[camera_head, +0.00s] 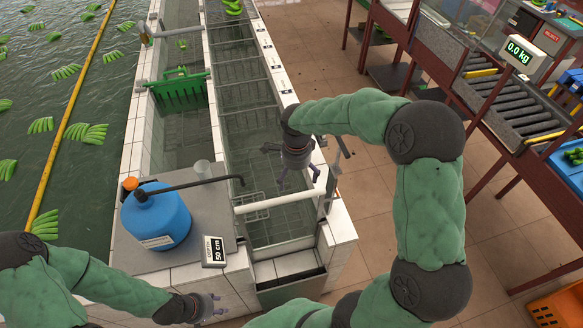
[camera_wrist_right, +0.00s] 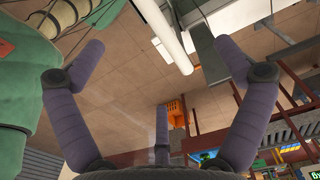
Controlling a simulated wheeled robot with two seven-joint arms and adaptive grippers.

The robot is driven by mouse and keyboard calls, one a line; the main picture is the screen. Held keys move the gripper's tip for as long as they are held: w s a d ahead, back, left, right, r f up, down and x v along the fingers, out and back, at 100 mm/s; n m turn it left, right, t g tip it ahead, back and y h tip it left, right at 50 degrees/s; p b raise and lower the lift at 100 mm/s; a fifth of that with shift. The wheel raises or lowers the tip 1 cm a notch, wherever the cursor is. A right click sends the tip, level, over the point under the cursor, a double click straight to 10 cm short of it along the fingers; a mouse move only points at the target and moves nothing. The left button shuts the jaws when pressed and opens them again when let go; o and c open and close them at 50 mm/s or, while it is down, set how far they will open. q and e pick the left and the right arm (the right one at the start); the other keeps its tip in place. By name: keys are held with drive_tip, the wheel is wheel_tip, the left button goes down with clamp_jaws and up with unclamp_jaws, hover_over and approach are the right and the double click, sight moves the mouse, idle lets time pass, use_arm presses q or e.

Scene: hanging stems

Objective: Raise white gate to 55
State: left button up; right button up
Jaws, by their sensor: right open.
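The white gate (camera_head: 280,200) shows as a white horizontal bar across the near end of the water channel. A white cylinder, probably the same bar, crosses the top of the right wrist view (camera_wrist_right: 166,32). A small sign (camera_head: 214,250) reads "DEPTH 50 cm". My right gripper (camera_head: 298,178) is open and points down just beyond the bar, above the channel. In the right wrist view its fingers (camera_wrist_right: 160,62) are spread with nothing held between them. My left gripper (camera_head: 214,306) is low at the front, near the tiled wall; its finger opening is unclear.
A blue jug (camera_head: 156,216) with a dark spout reaching toward the channel stands on the grey ledge (camera_head: 205,232). A roller conveyor (camera_head: 503,100) and a display reading 0.0 kg (camera_head: 517,50) are at right. Tiled floor lies between.

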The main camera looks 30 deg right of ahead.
sight(296, 195)
wheel_tip(296, 195, down, 8)
drive_tip(key=b, duration=0.3)
drive_tip(key=shift+s+r+b, duration=0.15)
drive_tip(key=shift+b, duration=0.15)
wheel_tip(296, 195, down, 5)
drive_tip(key=b, duration=0.4)
drive_tip(key=shift+b, duration=0.4)
drive_tip(key=shift+r, duration=0.1)
clamp_jaws()
